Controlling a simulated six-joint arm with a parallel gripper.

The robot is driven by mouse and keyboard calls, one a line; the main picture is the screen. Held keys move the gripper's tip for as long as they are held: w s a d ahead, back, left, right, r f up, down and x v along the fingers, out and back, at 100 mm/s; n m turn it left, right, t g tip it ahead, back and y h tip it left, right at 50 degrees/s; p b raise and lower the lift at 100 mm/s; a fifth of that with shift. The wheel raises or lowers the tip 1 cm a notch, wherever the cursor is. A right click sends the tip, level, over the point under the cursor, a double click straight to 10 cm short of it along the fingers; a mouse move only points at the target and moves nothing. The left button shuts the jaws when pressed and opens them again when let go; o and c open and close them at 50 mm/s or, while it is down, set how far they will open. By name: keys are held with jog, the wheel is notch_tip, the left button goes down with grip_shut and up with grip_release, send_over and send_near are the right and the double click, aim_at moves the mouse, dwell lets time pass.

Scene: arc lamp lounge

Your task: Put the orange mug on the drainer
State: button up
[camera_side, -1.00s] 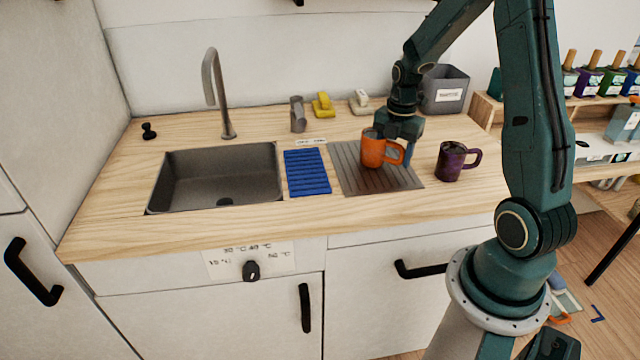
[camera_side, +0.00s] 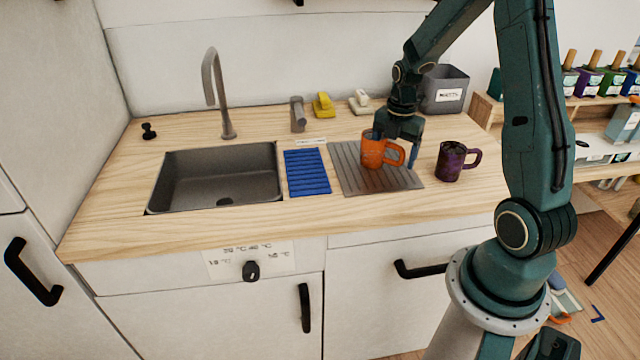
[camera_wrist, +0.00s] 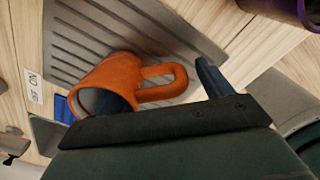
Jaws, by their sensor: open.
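The orange mug (camera_side: 372,153) stands upright on the grey ribbed metal drainer (camera_side: 350,182), with its handle pointing right. In the wrist view the mug (camera_wrist: 112,78) shows its open mouth and its handle, over the drainer's grooves (camera_wrist: 95,30). My gripper (camera_side: 398,140) is open, low over the mug's handle side. One finger (camera_wrist: 210,78) shows just beyond the handle, apart from it. The other finger is mostly hidden by the mug and the gripper body, so I cannot tell whether it touches the mug.
A purple mug (camera_side: 450,162) stands on the counter close to the right of my gripper. A blue ribbed mat (camera_side: 307,172) and the sink (camera_side: 215,180) lie to the left. A grey bin (camera_side: 444,90) stands behind. The front counter strip is clear.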

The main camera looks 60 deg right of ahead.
notch_tip(320, 180, up, 12)
jog(key=shift+s, duration=0.15)
dwell(0.5)
dwell(0.5)
jog(key=s+a+r+m+t, duration=0.1)
jog(key=s+a+r+m, duration=0.1)
jog(key=a+r+m, duration=0.4)
jog(key=s+a+r+m+t, duration=0.2)
jog(key=a+m, duration=0.1)
jog(key=a, duration=0.5)
jog(key=s+a+m+t, duration=0.2)
jog(key=s+a+m, duration=0.6)
jog(key=s+m, duration=0.1)
jog(key=shift+a+r, duration=0.15)
jog(key=shift+a, duration=0.15)
